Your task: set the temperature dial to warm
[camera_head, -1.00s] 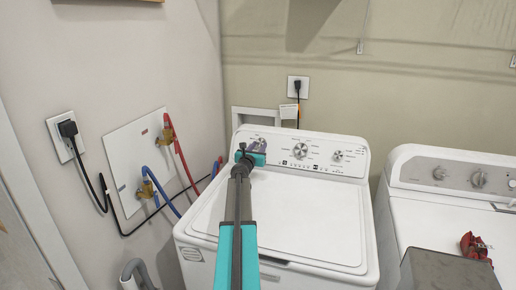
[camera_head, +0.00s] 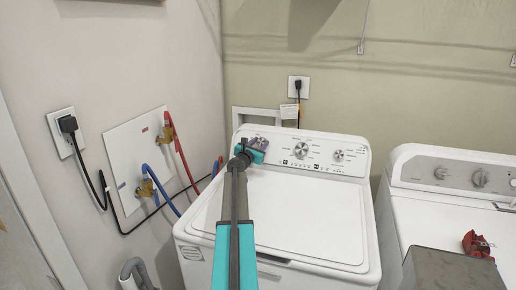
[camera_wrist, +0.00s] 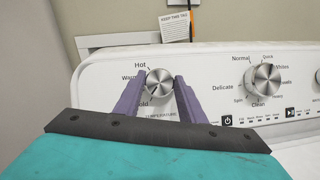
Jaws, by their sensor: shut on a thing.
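The temperature dial (camera_wrist: 158,84) is a round silver knob at the left end of the washer's control panel. The words Hot, Warm and Cold run down its left side, with Warm and Cold partly covered. My gripper (camera_wrist: 159,86) has its two purple fingers on either side of the dial, shut on it. I cannot tell which word the dial points to.
The white washer (camera_head: 300,215) has a larger cycle dial (camera_head: 302,150) and a smaller knob (camera_head: 338,155) to the right. Hoses (camera_head: 172,145) and wires run along the left wall.

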